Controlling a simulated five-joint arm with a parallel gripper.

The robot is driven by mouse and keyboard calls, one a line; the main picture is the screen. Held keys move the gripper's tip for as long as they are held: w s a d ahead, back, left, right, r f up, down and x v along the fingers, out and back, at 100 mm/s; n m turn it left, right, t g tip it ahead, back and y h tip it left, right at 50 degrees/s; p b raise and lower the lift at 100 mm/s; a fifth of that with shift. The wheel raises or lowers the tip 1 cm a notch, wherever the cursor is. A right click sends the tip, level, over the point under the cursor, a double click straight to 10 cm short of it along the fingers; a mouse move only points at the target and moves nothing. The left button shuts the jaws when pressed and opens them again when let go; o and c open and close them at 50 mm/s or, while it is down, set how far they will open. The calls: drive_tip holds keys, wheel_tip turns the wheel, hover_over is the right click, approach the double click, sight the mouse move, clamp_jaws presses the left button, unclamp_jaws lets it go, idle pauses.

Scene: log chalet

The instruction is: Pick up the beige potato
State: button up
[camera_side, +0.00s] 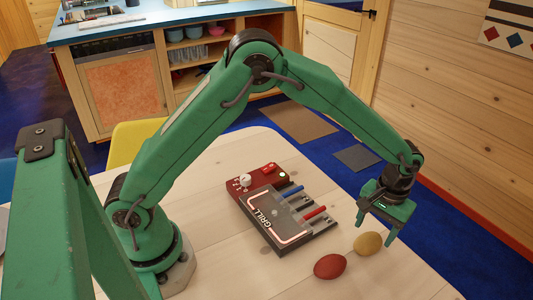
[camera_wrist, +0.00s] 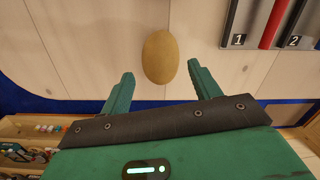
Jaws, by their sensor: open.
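The beige potato (camera_side: 368,244) lies on the pale wooden table, near its right edge. It also shows in the wrist view (camera_wrist: 160,57), beyond and between my two fingertips. My gripper (camera_side: 379,228) is open and empty, pointing down just above and to the right of the potato in the side view. The fingers do not appear to touch the potato.
A red potato-like object (camera_side: 330,266) lies to the left of the beige one. A grill box (camera_side: 283,247) with blue and red handles stands left of both, with a red control panel behind it. The table's right edge (camera_side: 408,262) is close to my gripper.

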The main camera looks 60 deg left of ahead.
sight(371, 237)
drive_tip(key=shift+a+f, duration=0.1)
drive_tip(key=shift+f, duration=1.95)
drive_tip(key=c, duration=0.7)
drive_tip(key=shift+r, duration=0.1)
drive_tip(key=shift+c, duration=0.2)
drive_tip(key=shift+r, duration=0.75)
wheel_tip(371, 237, up, 2)
drive_tip(key=shift+r, duration=0.2)
drive_tip(key=s+d+r, duration=0.6)
drive_tip(key=s+r, duration=0.1)
drive_tip(key=s, duration=0.2)
drive_tip(key=shift+s+d, duration=0.25)
drive_tip(key=shift+d, duration=0.15)
